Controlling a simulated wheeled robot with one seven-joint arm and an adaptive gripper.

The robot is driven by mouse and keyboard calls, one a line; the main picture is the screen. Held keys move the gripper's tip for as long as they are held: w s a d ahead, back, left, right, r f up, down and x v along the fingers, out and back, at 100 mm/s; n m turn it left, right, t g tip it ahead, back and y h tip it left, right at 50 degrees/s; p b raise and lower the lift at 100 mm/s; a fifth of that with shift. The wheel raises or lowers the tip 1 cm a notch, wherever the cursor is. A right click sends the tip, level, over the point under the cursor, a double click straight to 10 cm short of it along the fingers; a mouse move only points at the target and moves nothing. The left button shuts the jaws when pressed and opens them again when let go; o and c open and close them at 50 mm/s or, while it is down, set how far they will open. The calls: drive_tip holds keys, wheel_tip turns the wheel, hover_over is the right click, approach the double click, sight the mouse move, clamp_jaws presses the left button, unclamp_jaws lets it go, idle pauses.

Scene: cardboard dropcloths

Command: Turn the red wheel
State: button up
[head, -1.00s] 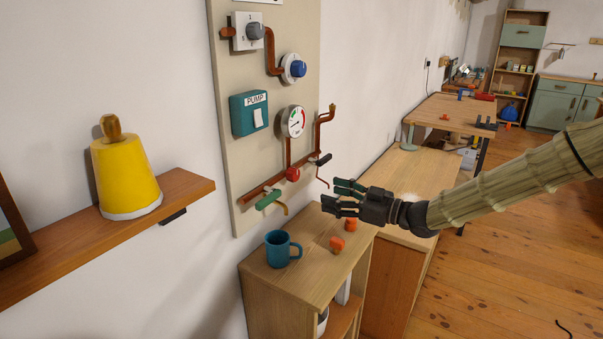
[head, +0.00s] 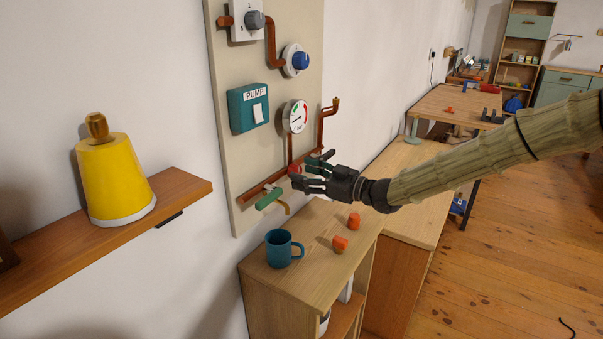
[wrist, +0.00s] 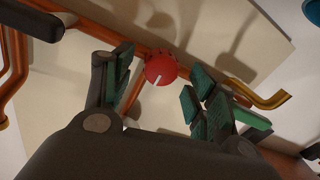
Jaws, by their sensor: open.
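The red wheel (head: 294,170) is a small round knob on the copper pipe, low on the wall panel. In the wrist view the red wheel (wrist: 161,69) shows a white pointer mark and lies between the spread fingers, near their tips. My gripper (head: 309,171) is open and reaches the panel from the right, partly covering the wheel in the head view. In the wrist view the green-padded fingers of my gripper (wrist: 158,90) stand on either side of the wheel, with gaps visible; I cannot tell whether any finger touches it.
A green lever (head: 270,199) sits left of the wheel, and a black handle (wrist: 32,20) is on the other side. The gauge (head: 296,116) and pump switch (head: 249,107) are above. A teal mug (head: 280,249) and two orange pieces (head: 340,244) stand on the cabinet below.

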drive_tip(key=shift+w+a, duration=0.3)
drive_tip(key=shift+a, duration=0.3)
drive_tip(key=shift+c, duration=0.4)
drive_tip(key=c, duration=0.9)
drive_tip(key=shift+c, duration=0.2)
